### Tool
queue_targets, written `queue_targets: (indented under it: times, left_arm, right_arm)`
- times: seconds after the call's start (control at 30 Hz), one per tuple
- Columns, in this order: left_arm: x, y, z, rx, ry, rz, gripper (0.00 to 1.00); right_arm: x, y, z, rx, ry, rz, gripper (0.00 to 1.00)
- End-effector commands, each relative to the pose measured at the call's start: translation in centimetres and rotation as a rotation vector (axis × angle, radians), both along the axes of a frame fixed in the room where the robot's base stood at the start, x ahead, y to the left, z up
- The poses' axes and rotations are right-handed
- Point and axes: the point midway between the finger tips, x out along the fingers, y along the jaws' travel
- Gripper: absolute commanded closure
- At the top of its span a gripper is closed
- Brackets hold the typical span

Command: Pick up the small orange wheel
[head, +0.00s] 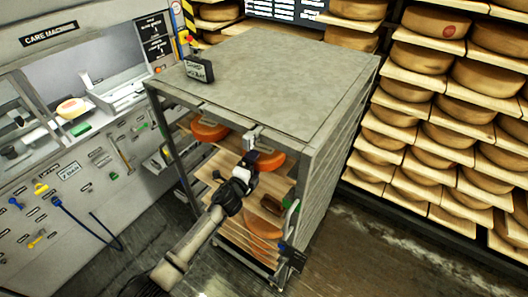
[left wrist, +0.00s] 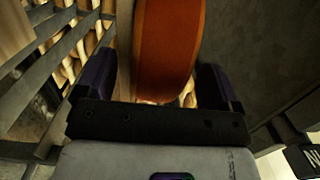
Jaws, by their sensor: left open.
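A small orange wheel (head: 270,161) sits on an upper shelf of the metal rack, just under its top, partly hidden by my left gripper (head: 250,158). In the left wrist view an orange wheel (left wrist: 168,45) stands edge-on between the two dark fingers of my left gripper (left wrist: 158,75). The fingers are open, one on each side of it. I cannot tell whether they touch it. Another orange wheel (head: 209,130) is on the rack to the left, and one more (head: 263,226) lies on a lower shelf. My right gripper is not in view.
The rack's grey top (head: 275,75) and front posts frame the shelf opening closely around my left arm. A black sign (head: 198,69) stands on the top. The care machine (head: 75,130) is at left; shelves of cheese wheels (head: 435,55) fill the right. Floor is free at lower right.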

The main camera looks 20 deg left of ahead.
Motion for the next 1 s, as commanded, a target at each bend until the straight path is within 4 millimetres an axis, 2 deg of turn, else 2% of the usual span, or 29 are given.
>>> queue_targets:
  times: [0.17, 1.0]
  left_arm:
    - [0.0, 0.01, 0.0, 0.0, 0.0, 0.001, 0.12]
    - [-0.02, 0.02, 0.0, -0.001, 0.0, 0.001, 0.93]
  right_arm:
    - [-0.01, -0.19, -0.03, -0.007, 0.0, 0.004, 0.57]
    - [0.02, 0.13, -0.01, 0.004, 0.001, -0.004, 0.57]
